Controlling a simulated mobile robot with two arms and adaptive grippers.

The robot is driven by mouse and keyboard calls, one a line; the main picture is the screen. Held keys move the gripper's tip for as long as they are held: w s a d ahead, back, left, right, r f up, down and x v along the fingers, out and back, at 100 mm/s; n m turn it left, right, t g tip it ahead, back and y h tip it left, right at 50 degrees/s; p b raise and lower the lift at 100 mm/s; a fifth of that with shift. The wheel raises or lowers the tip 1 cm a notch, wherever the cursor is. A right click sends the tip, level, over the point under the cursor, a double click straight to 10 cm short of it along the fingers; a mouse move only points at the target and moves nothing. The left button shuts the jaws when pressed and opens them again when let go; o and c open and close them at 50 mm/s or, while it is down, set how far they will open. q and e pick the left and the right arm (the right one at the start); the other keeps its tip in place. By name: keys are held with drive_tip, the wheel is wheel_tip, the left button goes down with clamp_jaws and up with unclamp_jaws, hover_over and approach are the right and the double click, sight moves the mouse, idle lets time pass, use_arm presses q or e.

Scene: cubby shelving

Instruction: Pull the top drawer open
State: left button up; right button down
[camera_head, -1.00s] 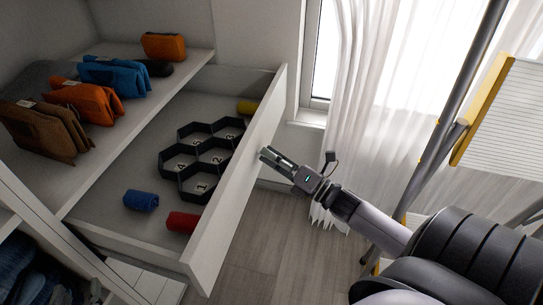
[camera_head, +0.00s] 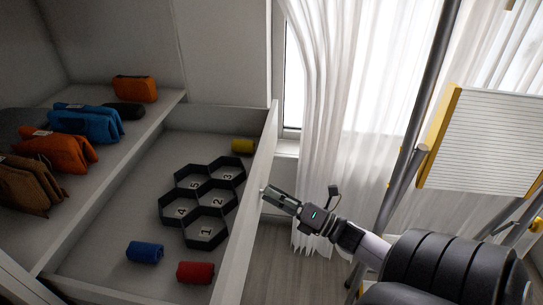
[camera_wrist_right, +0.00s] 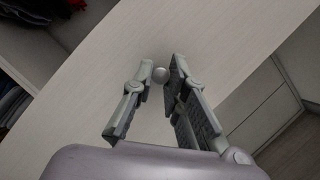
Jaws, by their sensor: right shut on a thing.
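The top drawer is pulled out wide, and its white front panel (camera_head: 248,215) stands well clear of the shelf. Inside lie a black hexagonal organizer (camera_head: 203,200) with numbered cells, a yellow roll (camera_head: 242,146), a blue roll (camera_head: 145,252) and a red roll (camera_head: 196,272). My right gripper (camera_head: 264,193) is at the outer face of the front panel. In the right wrist view, its fingertips (camera_wrist_right: 161,72) are closed around a small round knob (camera_wrist_right: 160,75) on the panel. My left gripper is not in view.
A white curtain (camera_head: 345,120) hangs by the window. A ladder-like stand with a yellow-edged white board (camera_head: 480,140) is at the right, close to my right arm.

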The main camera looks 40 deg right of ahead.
drive_tip(key=c, duration=1.6)
unclamp_jaws()
drive_tip(key=v, duration=0.7)
drive_tip(key=shift+s+d+f, duration=0.1)
drive_tip(key=shift+s, duration=0.1)
